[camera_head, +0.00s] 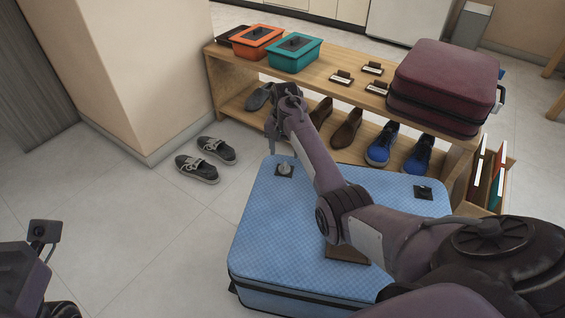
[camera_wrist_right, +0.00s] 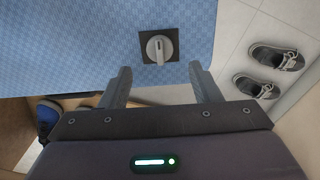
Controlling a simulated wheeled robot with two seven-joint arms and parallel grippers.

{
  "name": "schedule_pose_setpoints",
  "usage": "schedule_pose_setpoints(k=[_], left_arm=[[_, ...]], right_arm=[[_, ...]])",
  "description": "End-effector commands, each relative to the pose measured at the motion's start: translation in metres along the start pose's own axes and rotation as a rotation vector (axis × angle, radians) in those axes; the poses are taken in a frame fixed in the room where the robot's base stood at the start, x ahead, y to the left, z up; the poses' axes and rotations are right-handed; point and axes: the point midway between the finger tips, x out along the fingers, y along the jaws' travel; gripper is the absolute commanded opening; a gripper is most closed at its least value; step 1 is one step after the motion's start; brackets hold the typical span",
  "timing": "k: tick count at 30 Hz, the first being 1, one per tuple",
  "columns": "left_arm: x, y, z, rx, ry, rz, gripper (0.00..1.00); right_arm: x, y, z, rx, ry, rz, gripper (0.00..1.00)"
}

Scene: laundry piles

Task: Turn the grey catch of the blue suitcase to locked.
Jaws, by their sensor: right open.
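The blue suitcase (camera_head: 255,235) lies flat on the floor in the head view. Its grey catch (camera_head: 285,169) sits on a dark square plate near the suitcase's far left corner. In the right wrist view the grey catch (camera_wrist_right: 159,48) is a round knob with a raised bar running roughly up and down the picture. My right gripper (camera_head: 272,140) is open and empty above that corner. In the wrist view its two fingers (camera_wrist_right: 162,78) stand apart, with the catch beyond their tips, roughly centred. My left gripper shows only partly at the lower left; its fingers cannot be made out.
A second, dark catch (camera_head: 423,191) is on the suitcase's right side. A wooden bench (camera_head: 330,75) behind holds an orange box (camera_head: 257,41), a teal box (camera_head: 291,53) and a maroon suitcase (camera_head: 445,80). Grey shoes (camera_head: 198,168) stand on the floor at left. Floor there is otherwise clear.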

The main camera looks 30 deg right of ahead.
Motion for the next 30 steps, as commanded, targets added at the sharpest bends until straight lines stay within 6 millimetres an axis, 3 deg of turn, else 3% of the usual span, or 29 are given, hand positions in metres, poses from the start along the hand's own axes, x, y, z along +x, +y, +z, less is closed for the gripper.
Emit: schedule_pose_setpoints(k=[3,9,22,30], left_arm=[[-0.01,0.001,0.001,0.003,0.012,0.006,0.0],[-0.015,0.002,0.0,0.006,0.031,0.016,0.0],[-0.015,0.002,0.0,0.007,0.038,0.019,0.0],[-0.015,0.002,0.0,0.007,0.038,0.019,0.0]], right_arm=[[0.027,0.0,0.001,-0.001,-0.002,0.002,0.57],[0.054,0.0,0.001,-0.003,-0.001,0.001,0.57],[0.063,0.0,0.001,-0.004,0.0,0.001,0.57],[0.063,0.0,0.001,-0.003,0.0,0.001,0.22]])
